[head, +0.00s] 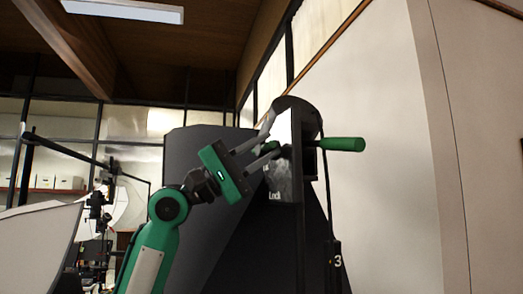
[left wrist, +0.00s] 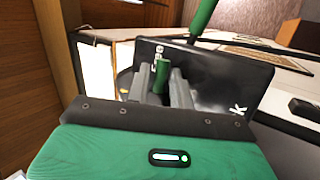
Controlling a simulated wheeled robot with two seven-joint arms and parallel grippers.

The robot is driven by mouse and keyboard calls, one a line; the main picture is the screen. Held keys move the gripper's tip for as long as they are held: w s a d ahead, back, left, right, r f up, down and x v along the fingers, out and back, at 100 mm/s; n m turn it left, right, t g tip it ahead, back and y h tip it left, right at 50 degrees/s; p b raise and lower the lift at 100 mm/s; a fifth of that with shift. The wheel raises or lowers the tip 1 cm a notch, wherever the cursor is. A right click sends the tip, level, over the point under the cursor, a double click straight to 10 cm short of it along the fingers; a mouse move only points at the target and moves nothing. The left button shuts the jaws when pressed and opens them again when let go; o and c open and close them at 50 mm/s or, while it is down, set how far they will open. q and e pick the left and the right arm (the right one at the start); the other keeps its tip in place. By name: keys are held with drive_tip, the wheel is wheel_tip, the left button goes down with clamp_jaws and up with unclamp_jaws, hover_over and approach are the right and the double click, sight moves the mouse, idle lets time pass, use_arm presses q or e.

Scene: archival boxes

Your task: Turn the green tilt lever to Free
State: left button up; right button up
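A dark head with a rounded top (head: 298,104) stands in the middle of the head view. Its shiny plate (head: 282,182) carries the word "Lock" low down. The left wrist view shows the plate (left wrist: 240,80) with part of a second word at its left. There a short green lever (left wrist: 162,76) stands between the fingers of my left gripper (left wrist: 165,88). In the head view my left gripper (head: 276,134) reaches the plate from the left, its fingers apart. Whether they touch the lever is unclear. My right gripper is out of view.
A thicker green handle (head: 343,144) sticks out to the right of the head; it also shows in the left wrist view (left wrist: 203,16). A large pale panel (head: 395,180) stands close on the right. Lighting gear (head: 97,200) stands at the far left.

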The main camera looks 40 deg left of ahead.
use_arm(q)
drive_tip(key=shift+s+a+f+b, duration=0.2)
drive_tip(key=shift+f+b, duration=0.15)
drive_tip(key=b+v, duration=0.7)
drive_tip(key=v, duration=0.6)
drive_tip(key=shift+b, duration=0.35)
drive_tip(key=shift+r, duration=0.1)
drive_tip(key=shift+a, duration=0.1)
